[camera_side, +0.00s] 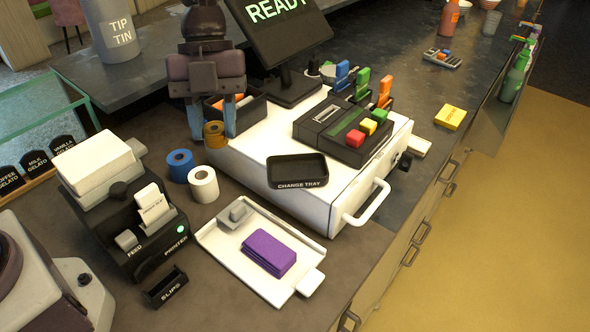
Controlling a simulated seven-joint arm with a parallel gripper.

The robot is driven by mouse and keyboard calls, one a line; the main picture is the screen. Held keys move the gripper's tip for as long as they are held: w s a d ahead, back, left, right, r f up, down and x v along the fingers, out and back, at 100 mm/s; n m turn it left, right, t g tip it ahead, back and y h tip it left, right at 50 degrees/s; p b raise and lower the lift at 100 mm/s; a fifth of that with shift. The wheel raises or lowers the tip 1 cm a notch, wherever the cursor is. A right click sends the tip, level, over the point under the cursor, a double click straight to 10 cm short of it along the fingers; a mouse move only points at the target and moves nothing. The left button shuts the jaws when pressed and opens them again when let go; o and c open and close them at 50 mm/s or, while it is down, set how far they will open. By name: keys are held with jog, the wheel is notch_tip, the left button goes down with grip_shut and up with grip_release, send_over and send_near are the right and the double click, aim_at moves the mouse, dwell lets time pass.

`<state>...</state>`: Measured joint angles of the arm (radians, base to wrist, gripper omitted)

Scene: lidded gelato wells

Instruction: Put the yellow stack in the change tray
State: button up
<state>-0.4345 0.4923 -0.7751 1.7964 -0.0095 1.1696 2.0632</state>
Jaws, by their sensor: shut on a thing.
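The yellow block with faint markings (450,117) lies flat on the dark counter at the right, well apart from my gripper. It is the likeliest yellow stack, but I cannot make out separate layers. The black change tray (297,184) sits on the front of the white cash drawer and looks empty. My gripper (212,135) points down at the drawer's left end, its blue fingers on either side of a mustard-yellow roll (214,134). It appears shut on this roll; the exact contact is hard to see.
A purple stack (268,252) lies on a white tray (225,250) in front. A blue roll (180,164) and white roll (203,184) stand beside the printer (140,225). The keypad unit (345,128) and screen (280,25) stand on or behind the drawer.

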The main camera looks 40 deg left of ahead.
jog(key=w+d+f, duration=0.3)
jog(key=w+f, duration=0.1)
jog(key=w, duration=0.4)
send_over(298, 177)
jog(key=a, duration=0.1)
jog(key=f, duration=0.5)
jog(key=shift+w+f, duration=0.2)
jog(key=shift+f, duration=0.05)
jog(key=shift+w+f, duration=0.1)
jog(key=shift+f, duration=0.05)
jog(key=shift+w+d+f, duration=0.1)
jog(key=shift+w+f, duration=0.05)
jog(key=shift+f, duration=1.55)
jog(key=shift+f, duration=0.1)
jog(key=o, duration=1)
jog(key=shift+c, duration=0.2)
jog(key=v, duration=1.2)
